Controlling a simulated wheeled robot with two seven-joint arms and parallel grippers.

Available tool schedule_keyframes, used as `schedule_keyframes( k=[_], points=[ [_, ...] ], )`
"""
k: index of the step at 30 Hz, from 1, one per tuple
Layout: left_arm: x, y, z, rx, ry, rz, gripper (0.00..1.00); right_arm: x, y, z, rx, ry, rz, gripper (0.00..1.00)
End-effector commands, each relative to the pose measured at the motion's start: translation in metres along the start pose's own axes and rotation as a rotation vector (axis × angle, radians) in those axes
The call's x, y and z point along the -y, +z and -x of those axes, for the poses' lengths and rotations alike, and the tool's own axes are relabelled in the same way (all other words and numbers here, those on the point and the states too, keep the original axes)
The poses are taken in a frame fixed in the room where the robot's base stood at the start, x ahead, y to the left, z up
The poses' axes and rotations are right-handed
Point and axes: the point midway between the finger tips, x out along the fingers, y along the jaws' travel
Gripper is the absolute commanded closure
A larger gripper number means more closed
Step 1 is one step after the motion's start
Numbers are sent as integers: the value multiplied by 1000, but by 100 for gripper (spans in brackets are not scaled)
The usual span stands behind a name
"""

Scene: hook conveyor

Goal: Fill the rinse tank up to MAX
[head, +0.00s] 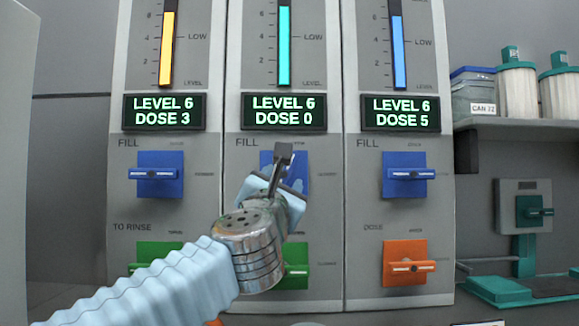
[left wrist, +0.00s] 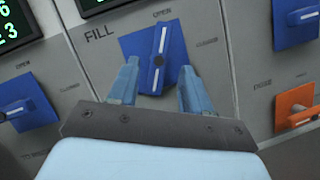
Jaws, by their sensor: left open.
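Three grey panels each carry a gauge and a display. The middle blue FILL valve (head: 299,172) is partly hidden by my left gripper (head: 278,165). In the left wrist view the handle of this FILL valve (left wrist: 160,60) is turned roughly upright, toward OPEN. My left gripper (left wrist: 155,88) is open, with its fingers either side of the handle; contact cannot be told. My right gripper is not in view.
The left FILL valve (head: 160,174) and right FILL valve (head: 409,174) have level handles. Below are a left green valve (head: 160,262), a middle green valve (head: 295,265) partly behind my arm, and an orange DOSE valve (head: 405,263). A shelf (head: 520,130) stands at right.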

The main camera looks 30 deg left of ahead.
Motion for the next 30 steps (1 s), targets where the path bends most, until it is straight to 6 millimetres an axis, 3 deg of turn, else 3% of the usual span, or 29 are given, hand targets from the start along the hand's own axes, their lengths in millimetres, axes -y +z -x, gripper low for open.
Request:
schedule_keyframes(
  k=[3,9,21,30],
  points=[
    [-1,2,-28,-1,-1,0,51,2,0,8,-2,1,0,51],
    [0,1,-58,0,-1,0,51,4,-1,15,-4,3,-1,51],
    [0,0,-66,1,0,-1,51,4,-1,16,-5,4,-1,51],
    [0,0,-66,1,-1,0,96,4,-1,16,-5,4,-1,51]
  ],
)
